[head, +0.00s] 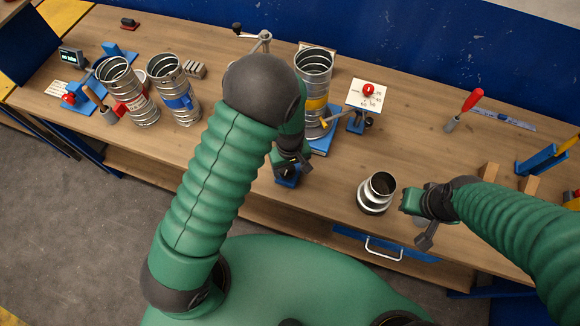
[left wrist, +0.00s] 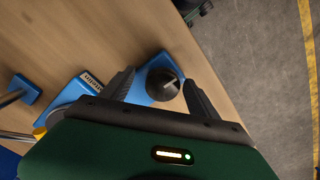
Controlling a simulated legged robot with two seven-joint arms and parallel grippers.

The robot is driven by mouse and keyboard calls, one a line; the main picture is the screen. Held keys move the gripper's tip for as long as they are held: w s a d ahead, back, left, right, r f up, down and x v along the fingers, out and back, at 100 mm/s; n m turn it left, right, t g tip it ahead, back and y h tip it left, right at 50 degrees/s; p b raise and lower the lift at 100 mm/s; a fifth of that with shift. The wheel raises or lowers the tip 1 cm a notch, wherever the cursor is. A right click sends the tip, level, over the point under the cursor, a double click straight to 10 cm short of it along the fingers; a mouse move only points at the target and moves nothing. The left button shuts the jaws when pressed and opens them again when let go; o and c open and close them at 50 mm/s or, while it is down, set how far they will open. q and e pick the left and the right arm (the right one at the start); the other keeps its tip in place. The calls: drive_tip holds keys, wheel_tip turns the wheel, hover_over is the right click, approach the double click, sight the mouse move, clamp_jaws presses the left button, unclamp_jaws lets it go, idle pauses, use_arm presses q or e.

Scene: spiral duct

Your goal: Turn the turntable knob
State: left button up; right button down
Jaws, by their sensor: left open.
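The black turntable knob (left wrist: 164,88) has a pale pointer line and sits on a blue base (left wrist: 142,95) in the left wrist view. My left gripper (left wrist: 160,77) is open, with one finger on each side of the knob; I cannot tell whether either touches it. In the head view my left gripper (head: 290,168) is over the small blue base (head: 288,181) at the table's front edge and hides the knob. Behind it, a metal spiral duct (head: 314,62) with a yellow band stands on the blue turntable (head: 322,144). My right gripper (head: 416,205) is at right; its finger gap is unclear.
A short metal duct piece (head: 377,193) stands left of my right gripper. Two banded ducts (head: 128,92) (head: 174,90) stand at left.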

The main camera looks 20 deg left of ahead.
use_arm(q)
drive_tip(key=shift+a, duration=0.2)
drive_tip(key=shift+c, duration=0.3)
drive_tip(key=shift+a+f, duration=0.1)
drive_tip(key=shift+a, duration=0.1)
drive_tip(key=shift+c, duration=1.1)
drive_tip(key=shift+w+a+f, duration=0.15)
drive_tip(key=shift+w+a, duration=0.1)
drive_tip(key=shift+a, duration=0.1)
drive_tip(key=c, duration=1)
drive_tip(key=shift+d, duration=0.3)
drive_tip(key=shift+c, duration=0.5)
use_arm(e)
drive_tip(key=shift+w+a, duration=0.3)
drive_tip(key=shift+a, duration=0.25)
use_arm(q)
drive_tip(key=shift+a, duration=0.1)
use_arm(e)
drive_tip(key=shift+a, duration=0.15)
use_arm(q)
drive_tip(key=shift+n, duration=0.3)
use_arm(e)
drive_tip(key=shift+r, duration=0.15)
